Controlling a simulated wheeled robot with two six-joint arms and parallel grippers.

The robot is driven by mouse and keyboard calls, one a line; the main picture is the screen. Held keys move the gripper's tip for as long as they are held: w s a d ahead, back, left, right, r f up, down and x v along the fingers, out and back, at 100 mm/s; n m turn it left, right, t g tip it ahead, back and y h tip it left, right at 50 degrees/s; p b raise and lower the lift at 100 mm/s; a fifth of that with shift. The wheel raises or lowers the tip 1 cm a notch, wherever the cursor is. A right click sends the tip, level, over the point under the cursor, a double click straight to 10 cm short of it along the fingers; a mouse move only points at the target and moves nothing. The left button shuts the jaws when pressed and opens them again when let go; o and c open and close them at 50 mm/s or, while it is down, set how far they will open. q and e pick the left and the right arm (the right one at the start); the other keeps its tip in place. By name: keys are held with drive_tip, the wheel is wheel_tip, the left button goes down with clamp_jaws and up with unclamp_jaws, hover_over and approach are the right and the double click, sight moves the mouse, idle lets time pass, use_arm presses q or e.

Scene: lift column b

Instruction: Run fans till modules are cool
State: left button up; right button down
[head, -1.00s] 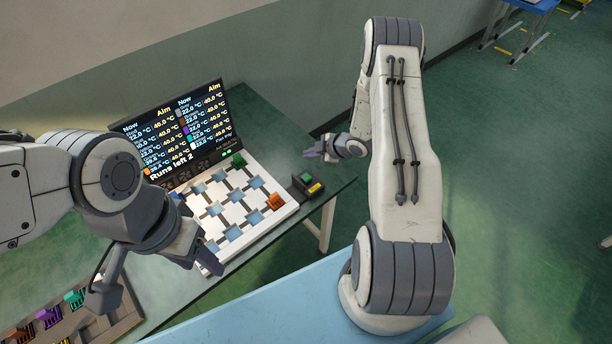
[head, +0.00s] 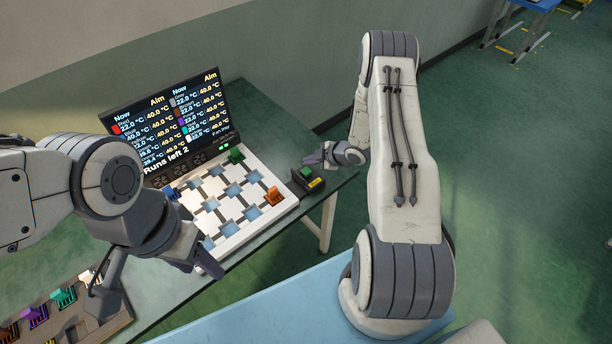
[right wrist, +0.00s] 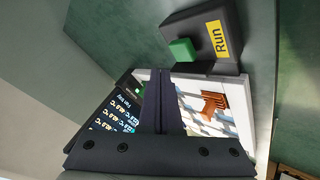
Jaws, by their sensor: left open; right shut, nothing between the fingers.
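The screen (head: 168,122) lists Now temperatures, several readable ones at 22.0 °C, beside Aims of 40.0 °C, with "Runs left 2" below. The white board (head: 232,242) has blue square slots. A green module (head: 236,156) stands at its back, an orange module (head: 273,197) at its right, and a blue one (head: 171,193) at its left, partly hidden by my left arm. The Run box (head: 316,185) has a green button (head: 305,172), also in the right wrist view (right wrist: 182,50). My right gripper (head: 314,158) is shut and empty, near the box. My left gripper (head: 212,268) is open, by the board's front edge.
Dark round fans (head: 180,168) line the foot of the screen. A tray (head: 112,325) with several coloured modules lies at the lower left, partly behind my left arm. The table's (head: 335,181) right edge is just beyond the Run box. Open floor lies to the right.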

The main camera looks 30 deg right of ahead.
sight(309, 172)
use_arm(q)
drive_tip(key=shift+f+b, duration=0.3)
drive_tip(key=shift+f, duration=0.45)
use_arm(e)
drive_tip(key=shift+f, duration=0.85)
idle(0.6)
use_arm(q)
drive_tip(key=shift+f+b, duration=0.45)
use_arm(e)
drive_tip(key=shift+f, duration=0.45)
use_arm(q)
drive_tip(key=shift+f+b, duration=0.45)
use_arm(e)
drive_tip(key=shift+f, duration=0.45)
use_arm(q)
drive_tip(key=shift+r+p, duration=0.65)
use_arm(e)
drive_tip(key=shift+r, duration=0.9)
drive_tip(key=shift+r, duration=0.1)
wheel_tip(309, 172, up, 5)
drive_tip(key=p, duration=0.3)
drive_tip(key=shift+p, duration=0.35)
use_arm(q)
wheel_tip(309, 172, up, 4)
drive_tip(key=shift+f, duration=0.2)
